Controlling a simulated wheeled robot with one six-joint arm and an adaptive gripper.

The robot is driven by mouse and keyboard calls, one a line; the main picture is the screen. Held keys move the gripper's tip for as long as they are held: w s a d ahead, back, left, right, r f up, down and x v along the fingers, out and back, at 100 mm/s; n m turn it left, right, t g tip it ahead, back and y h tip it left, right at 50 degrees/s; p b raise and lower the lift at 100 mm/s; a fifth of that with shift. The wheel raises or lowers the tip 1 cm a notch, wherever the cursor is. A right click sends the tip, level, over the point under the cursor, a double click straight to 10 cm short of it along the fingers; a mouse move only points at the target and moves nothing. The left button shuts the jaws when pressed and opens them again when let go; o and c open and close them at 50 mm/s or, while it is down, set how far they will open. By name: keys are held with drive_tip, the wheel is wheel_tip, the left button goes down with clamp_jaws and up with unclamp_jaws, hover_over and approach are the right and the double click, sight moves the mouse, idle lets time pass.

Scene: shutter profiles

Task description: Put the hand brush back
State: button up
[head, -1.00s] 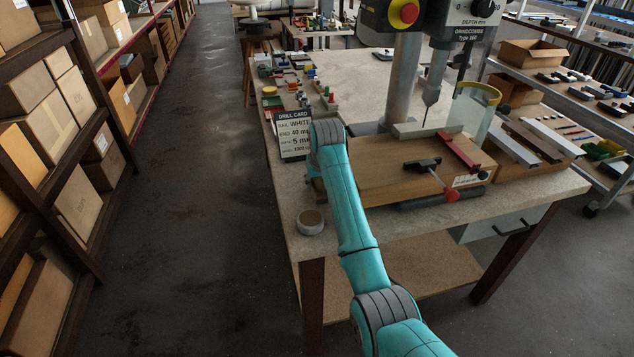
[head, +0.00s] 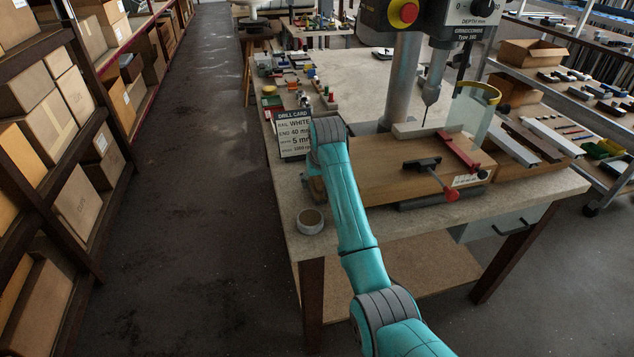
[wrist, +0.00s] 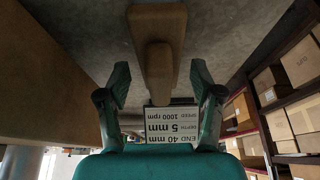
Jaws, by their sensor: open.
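The hand brush (wrist: 157,30) shows in the wrist view as a brown wooden body with a narrower, rounded handle pointing toward my gripper. It lies on the grey bench top. My gripper (wrist: 160,82) is open, with one finger on each side of the handle and a visible gap on both sides. In the head view my teal arm reaches over the left front of the bench and hides my gripper. Only a small brown patch, possibly the brush, shows beside the arm there.
The drill card (head: 293,133) stands just behind my wrist. The drill press (head: 405,80) with a wooden block (head: 400,180) and red-handled clamp stands right of my arm. Shelves of boxes line the left aisle.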

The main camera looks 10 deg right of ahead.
sight(321, 193)
drive_tip(key=v, duration=1.1)
